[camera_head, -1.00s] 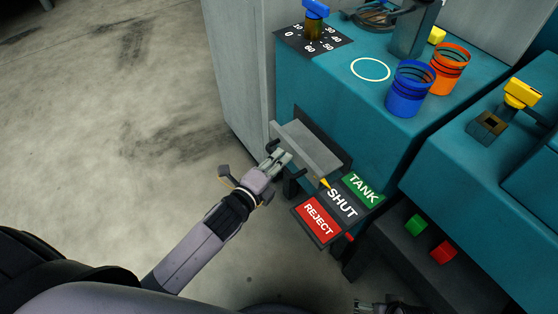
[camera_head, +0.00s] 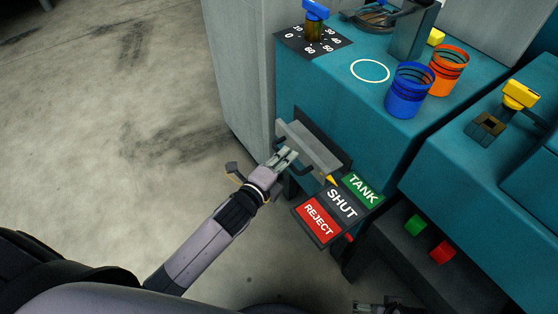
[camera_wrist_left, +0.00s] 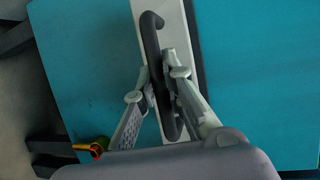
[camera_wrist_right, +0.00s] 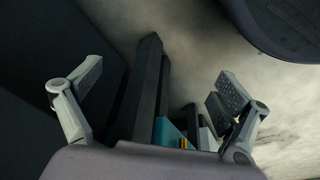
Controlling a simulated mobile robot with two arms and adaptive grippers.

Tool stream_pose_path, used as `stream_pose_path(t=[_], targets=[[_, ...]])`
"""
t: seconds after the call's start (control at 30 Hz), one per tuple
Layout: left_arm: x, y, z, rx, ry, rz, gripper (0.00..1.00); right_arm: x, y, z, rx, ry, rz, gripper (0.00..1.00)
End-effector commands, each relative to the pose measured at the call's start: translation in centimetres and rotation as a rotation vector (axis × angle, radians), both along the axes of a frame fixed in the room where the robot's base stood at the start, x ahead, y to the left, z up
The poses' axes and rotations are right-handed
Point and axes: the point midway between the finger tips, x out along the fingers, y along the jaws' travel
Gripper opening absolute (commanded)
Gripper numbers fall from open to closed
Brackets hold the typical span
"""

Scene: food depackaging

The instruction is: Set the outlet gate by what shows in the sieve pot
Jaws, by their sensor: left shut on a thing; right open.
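The outlet gate is a grey plate (camera_head: 313,146) on the front of the teal cabinet. Its dark bar handle (camera_wrist_left: 153,45) shows in the left wrist view. My left gripper (camera_head: 284,158) is shut on that handle, one finger on each side. A yellow pointer (camera_head: 331,180) at the gate's lower edge stands at the SHUT label (camera_head: 342,203), near its TANK side. The green TANK label (camera_head: 363,189) is on one side of SHUT, the red REJECT label (camera_head: 318,222) on the other. A dark round vessel (camera_head: 375,17), possibly the sieve pot, is partly hidden; its contents are unclear. My right gripper (camera_wrist_right: 160,80) is open and empty.
A blue cup (camera_head: 405,92) and an orange cup (camera_head: 449,72) stand on the cabinet beside a white ring mark (camera_head: 370,70). A blue-handled knob (camera_head: 315,18) sits on a numbered dial. Green and red blocks (camera_head: 430,237) are on the lower right. The left floor is clear.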

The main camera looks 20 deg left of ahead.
Motion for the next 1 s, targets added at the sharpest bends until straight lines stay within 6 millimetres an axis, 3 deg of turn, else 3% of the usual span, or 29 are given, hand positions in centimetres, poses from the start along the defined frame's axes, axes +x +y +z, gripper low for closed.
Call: stream_pose_path(t=[0.2, 0.57, 0.6, 0.9, 1.0], targets=[[3.5, -2.7, 0.1, -0.005, 0.0, 0.001, 0.0, -0.4, 0.0, -1.3, -0.002, 0.012, 0.002, 0.94], [4.2, -3.3, 0.2, -0.004, -0.001, 0.0, 0.0, -0.4, 0.0, -1.4, -0.001, 0.011, 0.002, 0.94], [4.2, -3.3, 0.2, -0.004, -0.001, 0.0, 0.11, -0.4, 0.0, -1.4, -0.001, 0.011, 0.002, 0.94], [4.2, -3.3, 0.2, -0.003, -0.002, -0.001, 0.31, -0.4, 0.1, -1.4, 0.0, 0.011, 0.002, 0.94], [4.2, -3.3, 0.2, -0.003, -0.002, -0.001, 0.31, -0.4, 0.1, -1.4, 0.0, 0.011, 0.002, 0.94]])
